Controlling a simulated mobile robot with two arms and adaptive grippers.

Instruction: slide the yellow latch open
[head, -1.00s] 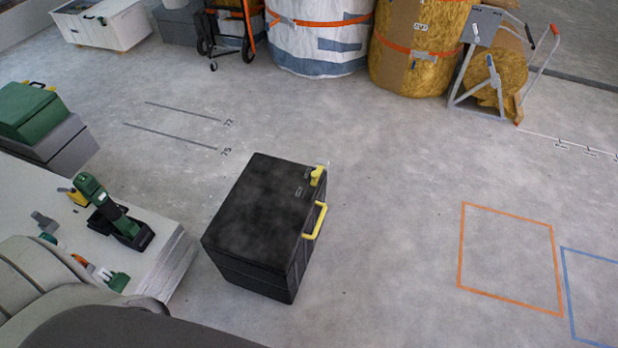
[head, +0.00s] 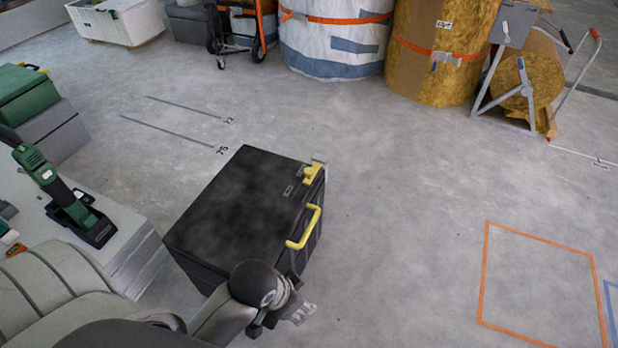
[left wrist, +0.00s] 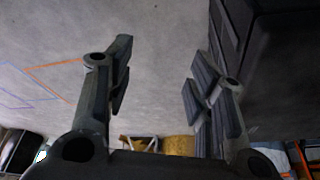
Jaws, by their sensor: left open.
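The black case (head: 240,212) stands closed on the concrete floor, in front of me in the head view. The yellow latch (head: 312,174) sits on its right side near the far corner. A yellow handle (head: 306,228) is on the same side, nearer to me. My left gripper (head: 303,312) is near the case's near right corner, clear of the latch. In the left wrist view its two fingers (left wrist: 158,85) are apart with nothing between them, and the dark case side (left wrist: 275,60) shows at the right. My right gripper is in neither view.
A white bench (head: 115,245) with a green power tool (head: 42,170) is at the left. Grey and green boxes (head: 50,130) stand behind it. Wrapped rolls (head: 440,50) and a metal stand (head: 510,95) are at the back. The floor right of the case is open, with an orange outline (head: 485,270).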

